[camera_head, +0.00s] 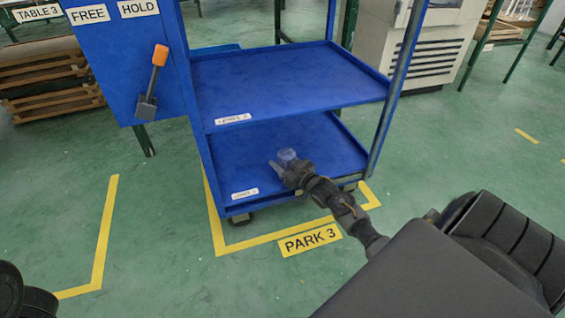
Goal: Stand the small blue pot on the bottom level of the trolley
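The small blue pot (287,154) is at the bottom level of the blue trolley (240,149), near the middle of that shelf. It looks pale blue and upright. My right gripper (284,167) reaches in from the lower right, low over the bottom level, with its fingertips at the pot. One light finger shows left of the pot; the gripper hides the pot's lower part. I cannot tell whether the fingers touch the pot or whether its base rests on the shelf. My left gripper is not in view.
The trolley's upper shelf (290,82) is empty and lies above the bottom level. Corner posts (390,95) stand beside the opening. A blue panel with an orange-handled lever (157,62) is at left. A yellow-marked PARK 3 bay (310,239) surrounds the trolley; green floor in front is clear.

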